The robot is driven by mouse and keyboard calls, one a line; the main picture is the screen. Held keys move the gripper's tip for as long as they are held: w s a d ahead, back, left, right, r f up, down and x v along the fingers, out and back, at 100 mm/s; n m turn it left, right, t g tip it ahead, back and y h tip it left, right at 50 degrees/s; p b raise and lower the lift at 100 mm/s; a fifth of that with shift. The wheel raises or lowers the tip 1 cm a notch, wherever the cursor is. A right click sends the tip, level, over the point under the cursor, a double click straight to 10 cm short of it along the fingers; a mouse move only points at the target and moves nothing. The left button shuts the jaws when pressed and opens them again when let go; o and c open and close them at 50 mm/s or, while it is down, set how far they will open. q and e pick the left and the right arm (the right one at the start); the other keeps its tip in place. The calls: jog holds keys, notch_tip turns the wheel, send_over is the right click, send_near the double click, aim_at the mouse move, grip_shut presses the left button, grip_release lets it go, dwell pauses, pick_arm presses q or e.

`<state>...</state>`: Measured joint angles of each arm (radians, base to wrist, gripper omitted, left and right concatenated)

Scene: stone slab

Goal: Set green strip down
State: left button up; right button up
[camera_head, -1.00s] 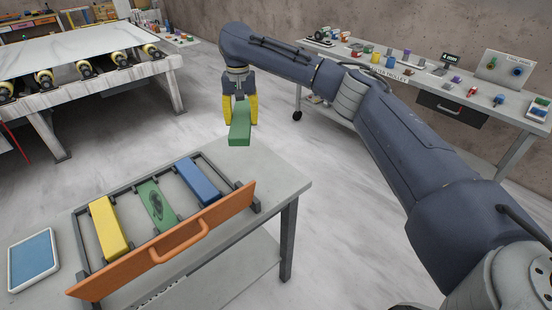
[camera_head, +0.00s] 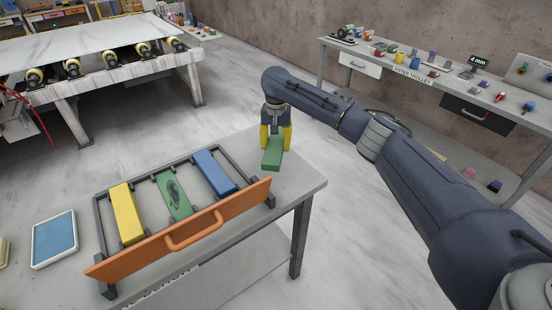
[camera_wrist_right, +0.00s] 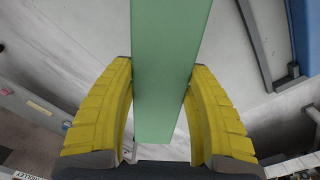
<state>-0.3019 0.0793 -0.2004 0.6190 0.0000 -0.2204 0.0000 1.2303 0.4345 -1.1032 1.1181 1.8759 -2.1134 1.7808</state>
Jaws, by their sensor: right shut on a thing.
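My right gripper (camera_head: 275,138), with yellow fingers, is shut on a green strip (camera_head: 272,156) at the far right corner of the grey table. In the right wrist view the strip (camera_wrist_right: 169,70) passes between the two yellow fingers (camera_wrist_right: 160,110). I cannot tell whether the strip touches the table. A dark rack with an orange front panel (camera_head: 190,232) stands on the table, left of the gripper. In it lie a yellow strip (camera_head: 126,214), a green piece with a dark oval mark (camera_head: 173,196) and a blue strip (camera_head: 214,172). My left gripper is not in view.
The grey table (camera_head: 300,185) has bare room right of the rack. A blue-topped tray (camera_head: 54,240) lies left of the rack. A roller bench (camera_head: 110,45) stands at the back left, and a trolley (camera_head: 440,85) with small items at the back right.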

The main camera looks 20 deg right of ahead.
aim_at(276, 142)
jog(key=shift+f, duration=3.45)
jog(key=o, duration=1.5)
jog(key=shift+f, duration=0.15)
notch_tip(276, 142, up, 12)
jog(key=shift+r, duration=0.15)
